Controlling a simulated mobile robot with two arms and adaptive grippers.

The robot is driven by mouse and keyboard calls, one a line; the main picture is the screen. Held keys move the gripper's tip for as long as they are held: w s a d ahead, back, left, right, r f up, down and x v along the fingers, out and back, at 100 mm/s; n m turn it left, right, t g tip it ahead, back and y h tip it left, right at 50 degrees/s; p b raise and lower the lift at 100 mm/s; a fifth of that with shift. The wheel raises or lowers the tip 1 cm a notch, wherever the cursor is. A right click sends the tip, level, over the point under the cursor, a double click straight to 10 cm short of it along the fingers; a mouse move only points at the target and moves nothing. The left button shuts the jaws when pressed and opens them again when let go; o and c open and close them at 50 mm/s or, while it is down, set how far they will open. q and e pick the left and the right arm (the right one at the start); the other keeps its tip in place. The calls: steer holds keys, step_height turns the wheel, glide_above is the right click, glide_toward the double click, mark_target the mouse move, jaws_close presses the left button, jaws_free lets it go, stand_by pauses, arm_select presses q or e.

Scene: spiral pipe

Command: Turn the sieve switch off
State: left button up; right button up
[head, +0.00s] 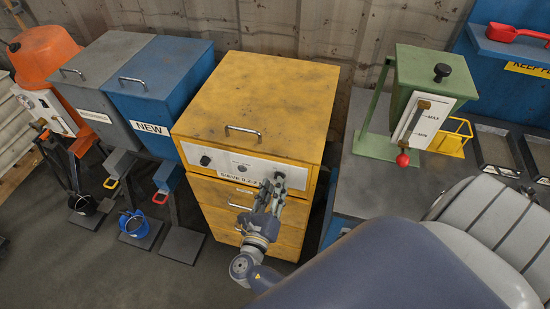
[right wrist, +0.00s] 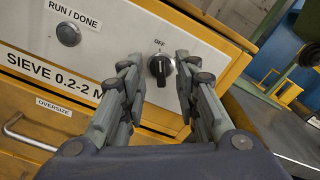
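The yellow sieve cabinet (head: 262,95) stands in the middle of the head view, with a white front panel (head: 235,163). The sieve switch, a black rotary knob (right wrist: 161,67), sits at the panel's right end below the word OFF in the right wrist view. Its grip stands roughly upright; I cannot tell its exact setting. My right gripper (head: 272,182) is in front of the panel's right end. In the right wrist view its two fingers (right wrist: 156,80) are apart, one on each side of the knob, with gaps showing. My left gripper is not in view.
A round RUN / DONE button or lamp (right wrist: 68,34) is left of the knob. A drawer handle (right wrist: 28,135) is below. Blue NEW bin (head: 160,80) and grey bin (head: 100,70) stand left. A green device with a red-knobbed lever (head: 403,159) stands on the right bench.

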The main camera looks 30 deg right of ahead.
steer(key=v, duration=0.6)
stand_by(0.3)
steer(key=s+d+f+m+g+y, duration=0.1)
steer(key=s+f+m+g+y, duration=0.4)
steer(key=f, duration=0.8)
steer(key=s+d+f+m+g+y, duration=0.15)
steer(key=s+f, duration=0.45)
steer(key=f, duration=0.8)
steer(key=s+f+m+g+y+b, duration=0.1)
steer(key=s+f+m+g+y, duration=0.1)
steer(key=s+f+m, duration=0.5)
steer(key=s+a+f+m+g+y+b, duration=0.1)
steer(key=s+f+m+y, duration=0.4)
steer(key=s+m, duration=0.9)
steer(key=shift+s+f+m+g, duration=0.25)
steer(key=shift+f+m+g, duration=0.4)
steer(key=shift+f+m, duration=0.65)
